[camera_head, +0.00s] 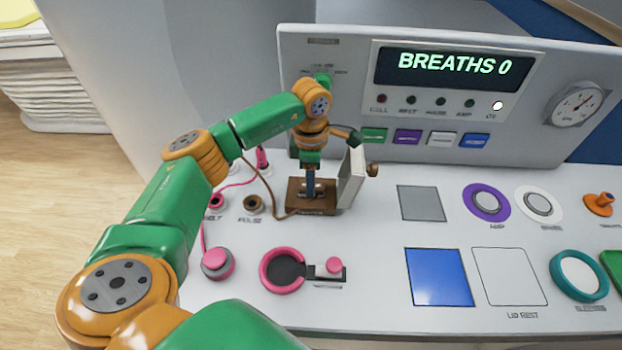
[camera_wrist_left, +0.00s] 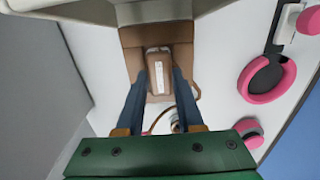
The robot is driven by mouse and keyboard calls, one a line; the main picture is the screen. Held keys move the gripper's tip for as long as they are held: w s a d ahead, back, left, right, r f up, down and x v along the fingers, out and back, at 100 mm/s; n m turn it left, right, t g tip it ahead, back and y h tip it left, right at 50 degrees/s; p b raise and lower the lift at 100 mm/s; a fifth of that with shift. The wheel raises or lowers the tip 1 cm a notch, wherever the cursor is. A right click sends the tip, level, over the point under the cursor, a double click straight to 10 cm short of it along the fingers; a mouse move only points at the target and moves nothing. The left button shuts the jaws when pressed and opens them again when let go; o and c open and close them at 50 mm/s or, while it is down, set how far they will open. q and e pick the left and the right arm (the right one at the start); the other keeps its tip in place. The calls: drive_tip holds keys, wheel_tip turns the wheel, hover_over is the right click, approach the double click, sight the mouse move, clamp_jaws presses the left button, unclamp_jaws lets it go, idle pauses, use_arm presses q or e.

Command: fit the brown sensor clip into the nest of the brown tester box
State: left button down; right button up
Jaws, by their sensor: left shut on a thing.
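The brown tester box (camera_head: 296,208) stands on the white console, with its pale lid (camera_head: 352,176) raised on the right side. My left gripper (camera_head: 311,190) points down over the box. In the left wrist view the gripper (camera_wrist_left: 161,76) is shut on the brown sensor clip (camera_wrist_left: 158,86), a rounded block with a pale label, one finger on each side. The clip is at the box (camera_wrist_left: 129,40), over its nest area; I cannot tell whether it is seated. In the head view the fingers hide most of the clip. My right gripper is not in view.
A pink cable (camera_head: 203,238) and pink ring (camera_head: 283,270) lie nearby. The display panel (camera_head: 450,68) stands behind. Grey (camera_head: 421,203) and blue (camera_head: 439,277) pads are bare at right.

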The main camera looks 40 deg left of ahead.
use_arm(q)
drive_tip(key=shift+f, duration=0.15)
drive_tip(key=shift+c, duration=2.3)
unclamp_jaws()
